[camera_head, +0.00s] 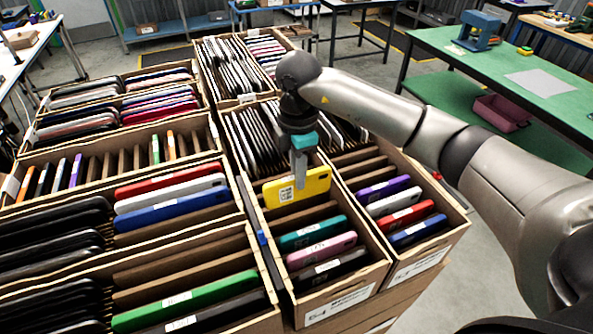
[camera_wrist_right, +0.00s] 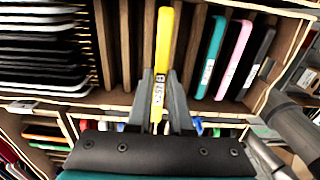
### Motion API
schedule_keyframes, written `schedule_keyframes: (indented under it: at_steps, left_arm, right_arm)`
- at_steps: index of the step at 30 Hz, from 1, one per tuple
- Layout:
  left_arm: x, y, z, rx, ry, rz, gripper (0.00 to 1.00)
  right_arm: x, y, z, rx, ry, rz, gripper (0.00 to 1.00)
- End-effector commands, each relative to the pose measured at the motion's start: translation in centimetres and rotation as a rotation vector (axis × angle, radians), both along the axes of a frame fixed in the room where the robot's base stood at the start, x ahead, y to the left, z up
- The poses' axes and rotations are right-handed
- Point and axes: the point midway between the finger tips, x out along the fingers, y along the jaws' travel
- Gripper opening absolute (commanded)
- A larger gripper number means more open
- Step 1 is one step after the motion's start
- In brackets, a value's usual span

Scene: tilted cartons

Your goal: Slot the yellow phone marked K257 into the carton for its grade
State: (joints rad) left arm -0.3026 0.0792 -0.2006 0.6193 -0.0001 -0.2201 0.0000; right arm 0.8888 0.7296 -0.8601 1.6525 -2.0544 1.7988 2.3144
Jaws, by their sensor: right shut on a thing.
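The yellow phone (camera_head: 312,186) is upright in my right gripper (camera_head: 300,176), which is shut on it by its upper edge. In the right wrist view the phone (camera_wrist_right: 164,40) is edge-on between the two fingers (camera_wrist_right: 160,105), and its white label reads K257. It is at the brown dividers of the middle front carton (camera_head: 377,282); how deep it sits between them I cannot tell. That carton also holds a teal phone (camera_head: 312,234), a pink phone (camera_head: 322,251) and a black phone (camera_head: 330,268). Its front label is too small to read. My left gripper is not in view.
The carton to the right (camera_head: 457,232) holds purple, white, red and blue phones. Cartons on the left hold red, white, blue, green and black phones. Several dark phones (camera_head: 252,137) stand packed behind the yellow one. A green table (camera_head: 530,85) stands at the right.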

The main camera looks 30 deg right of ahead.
Motion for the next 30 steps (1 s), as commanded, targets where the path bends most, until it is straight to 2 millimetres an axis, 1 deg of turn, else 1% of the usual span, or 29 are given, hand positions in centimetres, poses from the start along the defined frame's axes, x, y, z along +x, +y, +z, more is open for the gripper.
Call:
schedule_keyframes:
  at_steps: [1,6,21,25,30]
  left_arm:
    - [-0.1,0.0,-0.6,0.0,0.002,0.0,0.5]
    - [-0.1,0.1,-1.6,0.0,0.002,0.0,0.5]
    - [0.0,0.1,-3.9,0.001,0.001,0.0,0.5]
    - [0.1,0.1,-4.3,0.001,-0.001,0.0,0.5]
    - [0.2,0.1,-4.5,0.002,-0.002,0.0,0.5]
  right_arm:
    - [0.0,0.0,-0.6,0.0,-0.001,0.0,0.0]
    - [0.0,0.0,-1.8,0.0,-0.001,0.0,0.0]
    - [0.0,0.0,-5.3,0.0,0.0,-0.001,0.0]
    - [0.0,0.0,-6.0,0.001,-0.001,0.0,0.0]
    - [0.1,0.0,-6.3,0.001,-0.001,0.0,0.0]
